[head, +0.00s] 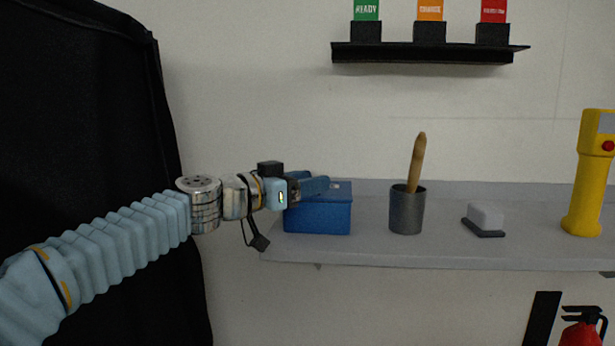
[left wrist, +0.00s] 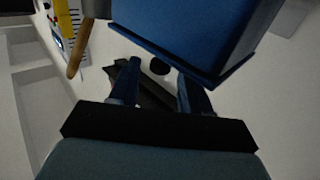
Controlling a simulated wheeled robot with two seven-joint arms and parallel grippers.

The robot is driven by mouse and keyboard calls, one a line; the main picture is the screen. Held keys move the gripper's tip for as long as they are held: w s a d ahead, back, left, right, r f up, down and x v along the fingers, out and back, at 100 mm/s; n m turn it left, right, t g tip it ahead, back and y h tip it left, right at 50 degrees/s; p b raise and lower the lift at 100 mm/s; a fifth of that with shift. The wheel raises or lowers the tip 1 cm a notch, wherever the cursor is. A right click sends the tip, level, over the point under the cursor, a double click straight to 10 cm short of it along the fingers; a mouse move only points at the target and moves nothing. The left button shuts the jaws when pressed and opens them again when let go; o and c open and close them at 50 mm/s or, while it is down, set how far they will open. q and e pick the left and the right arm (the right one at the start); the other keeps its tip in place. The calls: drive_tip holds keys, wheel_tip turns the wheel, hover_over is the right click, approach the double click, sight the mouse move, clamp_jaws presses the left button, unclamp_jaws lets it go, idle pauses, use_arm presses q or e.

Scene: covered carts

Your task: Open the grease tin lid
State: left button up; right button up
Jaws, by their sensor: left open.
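The grease tin is a blue box (head: 325,216) at the left end of the grey shelf, and its lid looks closed. My left gripper (head: 318,186) reaches in from the left at the height of the tin's top and hides part of the lid. In the left wrist view the tin (left wrist: 185,32) fills the top, with a thin rim along its near edge. The two fingers of my left gripper (left wrist: 160,85) stand apart with nothing between them; one is close to the rim. I cannot tell whether it touches. My right gripper is not in view.
A grey cup (head: 407,211) with a wooden-handled tool stands right of the tin on the shelf (head: 450,254). Further right are a grey-white block (head: 485,219) and a yellow device (head: 586,185). A black rack (head: 425,54) with coloured cards hangs above. A black curtain (head: 80,130) is at left.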

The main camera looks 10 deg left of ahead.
use_arm(q)
clamp_jaws()
idle(0.3)
drive_tip(key=r+p, duration=0.1)
drive_tip(key=p, duration=0.2)
drive_tip(key=w+r+n+g+y+p, duration=0.1)
drive_tip(key=r+p, duration=0.1)
drive_tip(key=shift+d+r+n+p, duration=0.1)
drive_tip(key=shift+n+p, duration=0.2)
drive_tip(key=shift+p, duration=0.1)
drive_tip(key=shift+w+r+n+g+y, duration=0.3)
drive_tip(key=shift+w+r+n+g, duration=0.1)
drive_tip(key=shift+w+r+g, duration=0.25)
drive_tip(key=shift+w+r+n+g+y+p, duration=0.35)
drive_tip(key=shift+w+r+n+g+y, duration=0.15)
drive_tip(key=shift+w+r+n+g, duration=0.5)
drive_tip(key=shift+r, duration=0.1)
